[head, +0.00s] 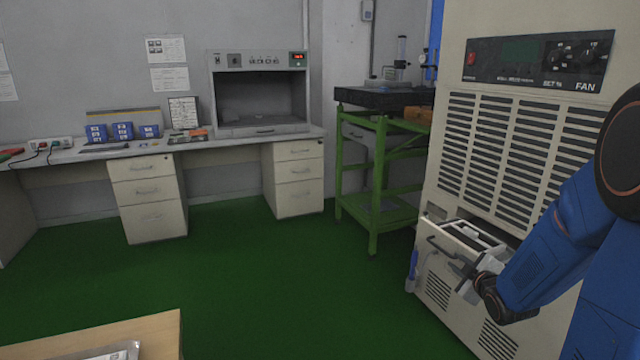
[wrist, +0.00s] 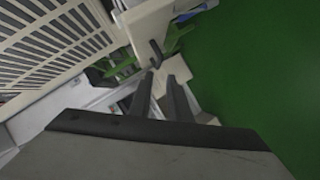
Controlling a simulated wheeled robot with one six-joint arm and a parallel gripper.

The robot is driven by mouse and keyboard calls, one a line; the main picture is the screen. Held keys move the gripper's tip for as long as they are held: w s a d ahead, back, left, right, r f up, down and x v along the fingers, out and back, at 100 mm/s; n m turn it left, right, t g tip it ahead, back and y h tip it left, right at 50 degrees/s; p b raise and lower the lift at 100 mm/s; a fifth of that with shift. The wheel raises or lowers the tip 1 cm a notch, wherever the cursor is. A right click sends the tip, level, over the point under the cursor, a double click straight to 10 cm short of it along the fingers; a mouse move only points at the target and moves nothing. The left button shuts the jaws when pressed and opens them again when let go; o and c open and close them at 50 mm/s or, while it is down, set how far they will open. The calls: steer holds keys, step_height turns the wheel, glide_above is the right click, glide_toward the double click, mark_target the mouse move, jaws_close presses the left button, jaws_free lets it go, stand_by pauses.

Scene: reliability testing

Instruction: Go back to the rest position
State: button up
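My gripper (head: 461,270) is at the end of my blue arm, low in front of the large cream machine at the right of the head view. In the wrist view my gripper (wrist: 160,78) shows two dark fingers with a gap between them and nothing held. A drawer (head: 470,236) low in the machine is pulled out. Its dark handle (head: 442,250) is close to my fingertips in the head view. In the wrist view a dark bar, which looks like the handle (wrist: 155,52), lies just beyond the fingertips. I cannot tell whether they touch.
The cream machine (head: 520,200) stands close to my arm. A green stand (head: 376,190) is left of it. A desk (head: 230,143) with an open-fronted oven (head: 260,95) lines the back wall. A wooden table corner (head: 150,335) is front left. The green floor (head: 270,270) between is clear.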

steer(key=s+a+r+m+g, duration=0.2)
steer(key=s+a, duration=0.3)
steer(key=s, duration=0.7)
steer(key=s+a+r+m+g, duration=0.3)
steer(key=s+a+m+g, duration=0.1)
steer(key=s, duration=0.8)
steer(key=s+a+r+m+g, duration=0.2)
steer(key=s+a, duration=0.4)
steer(key=s, duration=0.6)
steer(key=m+g, duration=0.1)
steer(key=m, duration=0.1)
steer(key=shift+s+r+m+g+y, duration=0.15)
steer(key=shift+s+m+g+y, duration=0.15)
steer(key=shift+g, duration=0.1)
